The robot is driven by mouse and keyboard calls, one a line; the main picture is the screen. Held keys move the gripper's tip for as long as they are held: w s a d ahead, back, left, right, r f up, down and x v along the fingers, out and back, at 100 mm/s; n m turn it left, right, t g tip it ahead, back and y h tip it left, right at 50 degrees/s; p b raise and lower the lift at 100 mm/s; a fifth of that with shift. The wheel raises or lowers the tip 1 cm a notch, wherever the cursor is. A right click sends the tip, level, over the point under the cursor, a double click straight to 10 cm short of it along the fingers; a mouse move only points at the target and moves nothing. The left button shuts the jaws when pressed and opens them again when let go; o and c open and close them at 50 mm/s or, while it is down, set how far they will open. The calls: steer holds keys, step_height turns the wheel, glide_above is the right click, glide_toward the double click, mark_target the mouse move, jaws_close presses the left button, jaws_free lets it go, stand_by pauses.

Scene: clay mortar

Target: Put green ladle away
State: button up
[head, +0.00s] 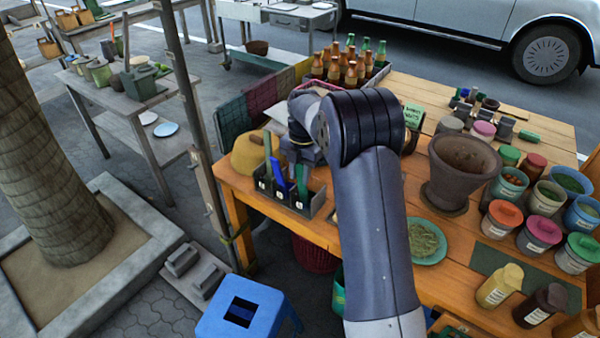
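A dark holder with several labelled compartments (289,199) stands at the left end of the wooden table. A green handle (268,145) stands upright at its left compartment, and a blue utensil (278,174) leans in the middle. I cannot tell for sure which green piece is the ladle, as its bowl end is not clear. My gripper (301,160) points down above the right part of the holder, largely hidden by my wrist and forearm. Whether its fingers are open or hold something does not show clearly.
A tan rounded object (248,155) sits behind the holder. A big clay mortar (461,170), a green plate (427,243) and several lidded pots (537,234) fill the right. Bottles (350,65) stand at the back. A blue stool (241,309) is in front.

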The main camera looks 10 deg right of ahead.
mark_target(300, 164)
steer(key=o, duration=0.5)
steer(key=shift+c, duration=0.2)
step_height(300, 164, up, 11)
steer(key=shift+w+d+b, duration=0.3)
steer(key=shift+d+b, duration=0.05)
steer(key=shift+f, duration=0.25)
steer(key=f, duration=0.3)
steer(key=f+p, duration=0.1)
steer(key=f, duration=0.6)
steer(key=shift+s+a, duration=0.3)
steer(key=shift+a, duration=0.05)
steer(key=shift+r+p, duration=0.9)
steer(key=shift+r, duration=0.65)
steer(key=shift+f, duration=0.15)
